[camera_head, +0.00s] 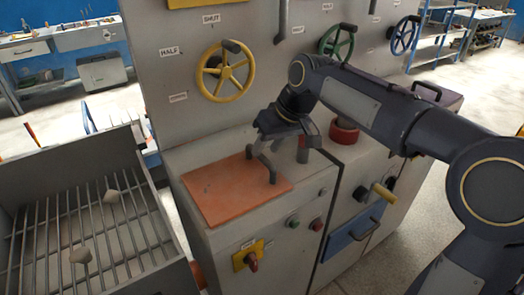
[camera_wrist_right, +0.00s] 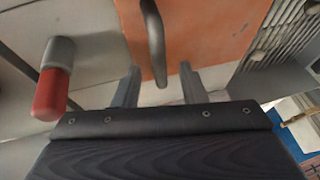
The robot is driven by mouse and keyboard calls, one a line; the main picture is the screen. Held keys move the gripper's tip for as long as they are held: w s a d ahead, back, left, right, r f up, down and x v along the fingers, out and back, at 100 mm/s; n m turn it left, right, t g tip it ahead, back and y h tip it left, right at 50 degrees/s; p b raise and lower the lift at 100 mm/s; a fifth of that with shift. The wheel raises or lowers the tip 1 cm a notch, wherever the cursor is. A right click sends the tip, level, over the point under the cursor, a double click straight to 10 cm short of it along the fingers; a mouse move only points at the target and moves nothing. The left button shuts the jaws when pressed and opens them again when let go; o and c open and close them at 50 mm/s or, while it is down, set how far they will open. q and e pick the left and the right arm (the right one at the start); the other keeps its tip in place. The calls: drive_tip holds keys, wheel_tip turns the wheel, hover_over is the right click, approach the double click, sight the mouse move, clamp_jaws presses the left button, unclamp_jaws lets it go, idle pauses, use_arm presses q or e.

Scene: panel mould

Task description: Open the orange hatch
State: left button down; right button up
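The orange hatch (camera_head: 222,193) is a flat panel lying shut on the sloping top of the grey cabinet. Its dark bar handle (camera_head: 267,168) stands up near its right edge. My right gripper (camera_head: 290,145) is above the handle, pointing down. In the right wrist view the hatch (camera_wrist_right: 205,40) fills the upper middle. The handle (camera_wrist_right: 154,40) runs down between my two open fingers (camera_wrist_right: 158,88); I cannot tell whether they touch it. My left gripper is not in view.
A red-tipped lever (camera_wrist_right: 50,92) stands close beside the right gripper. A red round knob (camera_head: 344,132) is to the right. A yellow handwheel (camera_head: 225,71) is on the panel behind. A grated bin (camera_head: 80,235) stands at left, and a blue drawer (camera_head: 352,240) is below right.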

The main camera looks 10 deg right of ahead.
drive_tip(key=shift+x, duration=1.15)
drive_tip(key=shift+s, duration=0.1)
clamp_jaws()
